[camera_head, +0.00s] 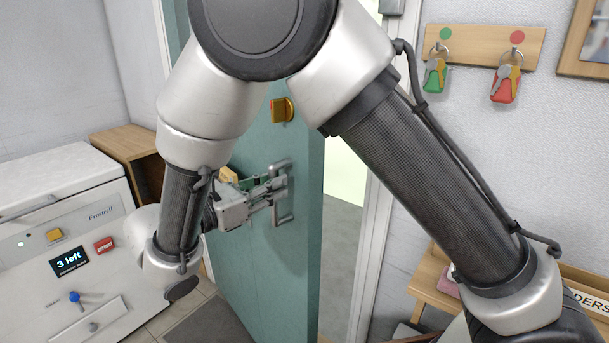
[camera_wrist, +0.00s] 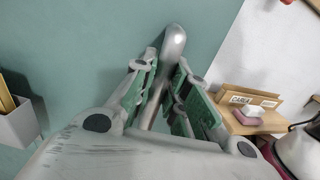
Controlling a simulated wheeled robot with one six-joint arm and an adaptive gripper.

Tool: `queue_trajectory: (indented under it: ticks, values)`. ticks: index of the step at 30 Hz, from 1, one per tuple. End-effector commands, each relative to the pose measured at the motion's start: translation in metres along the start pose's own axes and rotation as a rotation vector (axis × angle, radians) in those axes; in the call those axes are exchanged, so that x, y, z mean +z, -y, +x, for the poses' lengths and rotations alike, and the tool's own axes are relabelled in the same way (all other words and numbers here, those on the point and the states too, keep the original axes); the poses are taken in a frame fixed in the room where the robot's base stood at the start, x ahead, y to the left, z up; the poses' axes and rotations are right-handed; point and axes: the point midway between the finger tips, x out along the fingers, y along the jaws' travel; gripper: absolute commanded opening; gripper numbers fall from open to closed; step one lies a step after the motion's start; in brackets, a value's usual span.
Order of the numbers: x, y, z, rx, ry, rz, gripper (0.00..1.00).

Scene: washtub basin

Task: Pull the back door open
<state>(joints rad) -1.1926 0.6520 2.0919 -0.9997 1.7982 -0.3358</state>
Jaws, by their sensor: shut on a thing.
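The back door (camera_head: 264,276) is a teal-green panel standing ajar, with a bright gap between its right edge and the white frame. My gripper (camera_head: 277,192) is shut on the handle. In the wrist view the silver handle (camera_wrist: 174,45) runs between the green-padded fingers of my gripper (camera_wrist: 164,92), against the teal door (camera_wrist: 90,40). My arm covers much of the door in the head view.
A white appliance (camera_head: 60,240) with a display stands at the left, beside a wooden cabinet (camera_head: 136,150). Keys hang from a wooden rack (camera_head: 485,40) on the right wall. A wooden shelf (camera_head: 428,277) is at the lower right. Grey floor shows through the door gap.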

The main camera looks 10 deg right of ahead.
Motion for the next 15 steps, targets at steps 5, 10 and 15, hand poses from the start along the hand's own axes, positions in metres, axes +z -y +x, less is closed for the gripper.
queue_trajectory:
  ticks: [5,10,15]
  values:
    - [0.003,-0.014,-0.056,0.018,0.0,0.014,0.0]
    - [0.003,-0.02,-0.097,0.014,-0.002,0.011,0.0]
    - [0.004,-0.022,-0.116,0.009,-0.005,0.009,0.0]
